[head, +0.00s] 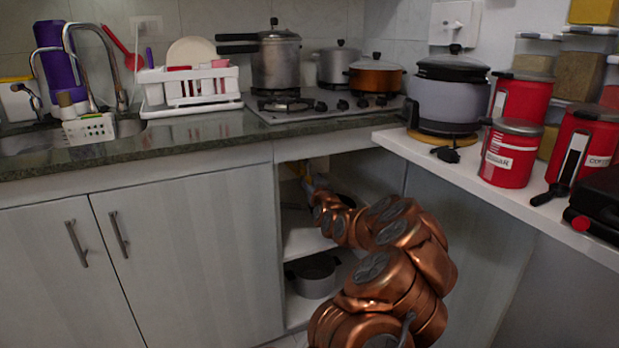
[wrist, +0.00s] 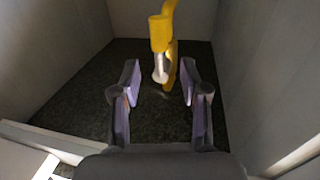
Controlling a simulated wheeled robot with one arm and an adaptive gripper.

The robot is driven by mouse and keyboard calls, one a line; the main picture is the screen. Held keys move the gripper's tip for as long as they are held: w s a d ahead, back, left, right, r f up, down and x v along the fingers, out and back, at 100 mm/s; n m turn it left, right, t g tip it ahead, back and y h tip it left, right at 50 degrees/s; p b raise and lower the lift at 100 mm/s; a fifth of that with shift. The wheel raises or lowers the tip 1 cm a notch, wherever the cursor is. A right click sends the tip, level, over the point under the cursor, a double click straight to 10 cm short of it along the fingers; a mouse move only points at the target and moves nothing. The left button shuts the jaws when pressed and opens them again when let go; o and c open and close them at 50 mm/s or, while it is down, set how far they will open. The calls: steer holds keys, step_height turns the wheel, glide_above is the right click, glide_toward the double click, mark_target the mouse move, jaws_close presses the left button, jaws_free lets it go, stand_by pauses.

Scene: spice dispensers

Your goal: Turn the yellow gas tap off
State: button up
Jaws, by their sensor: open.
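The yellow gas tap (wrist: 161,35) shows at the top middle of the wrist view, with a yellow pipe above it and a silvery part below. A flat yellow piece hangs beside the silvery part. My gripper (wrist: 160,82) is open, its two fingers on either side of the tap's lower end in the picture. I cannot tell whether a finger touches it. In the head view my arm reaches into the open cabinet under the stove, and a bit of yellow (head: 295,168) shows at the upper left of the opening. The arm hides most of the gripper there.
Cabinet walls (wrist: 258,60) stand close on both sides. A shelf (head: 303,238) crosses the cabinet, with a dark pot (head: 315,275) below it. The stove (head: 325,106) with pots is above. Red canisters (head: 511,152) stand on the white counter at right.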

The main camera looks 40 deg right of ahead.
mark_target(309, 174)
steer(key=shift+x, duration=0.8)
steer(key=shift+b+x, duration=0.4)
steer(key=shift+x, duration=0.55)
steer(key=shift+w+d, duration=0.3)
jaws_close()
